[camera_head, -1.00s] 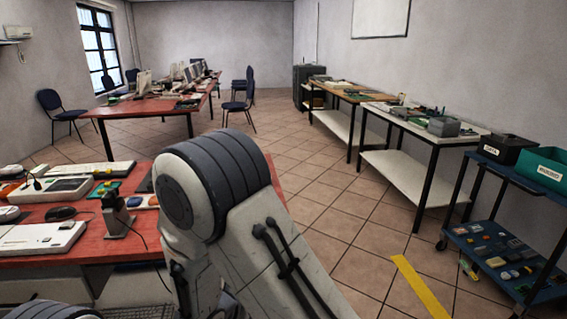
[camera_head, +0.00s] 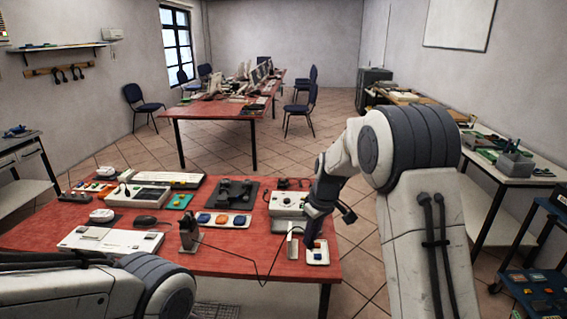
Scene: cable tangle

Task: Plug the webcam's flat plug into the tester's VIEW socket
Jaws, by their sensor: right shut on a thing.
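My right gripper (camera_head: 314,236) points down over the right end of the red table, beside a small white upright block (camera_head: 294,243). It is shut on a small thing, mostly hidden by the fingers. A thin dark cable (camera_head: 262,272) loops from a dark upright device on a grey stand, which looks like the webcam (camera_head: 188,237), toward this gripper, so the held thing appears to be its plug. A pale box with a round dial (camera_head: 288,199), behind the gripper, may be the tester; no VIEW label is readable. My left gripper is out of view; only its arm shows at lower left.

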